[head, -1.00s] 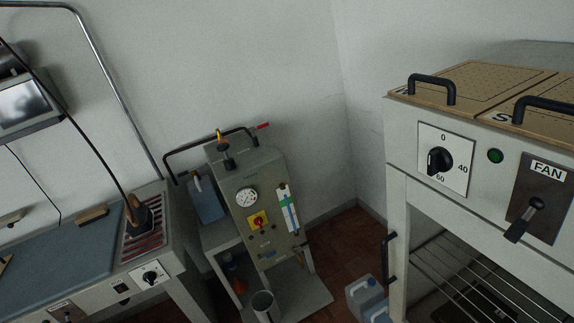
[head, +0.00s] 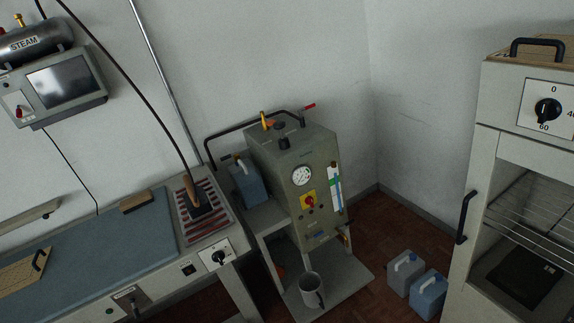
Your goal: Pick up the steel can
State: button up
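A grey metal can (head: 309,292) with a dark open top and a dark handle at its right side stands upright at the foot of the boiler stand. It appears to rest on the stand's low base plate (head: 345,284), under the front of the grey boiler (head: 285,165). It looks like the steel can. My gripper does not show in this view, so its distance from the can and its state are hidden.
The ironing table (head: 110,245) with an iron (head: 195,192) on its rest is at left. Two blue-grey jugs (head: 405,272) stand on the brown floor between the boiler and the cabinet with wire shelves (head: 480,150). A blue jug (head: 246,180) sits beside the boiler.

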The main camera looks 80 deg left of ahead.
aim_at(310, 285)
jog(key=k, duration=1.05)
jog(key=u, duration=1.7)
jog(key=i, duration=1)
jog(key=z, duration=0.05)
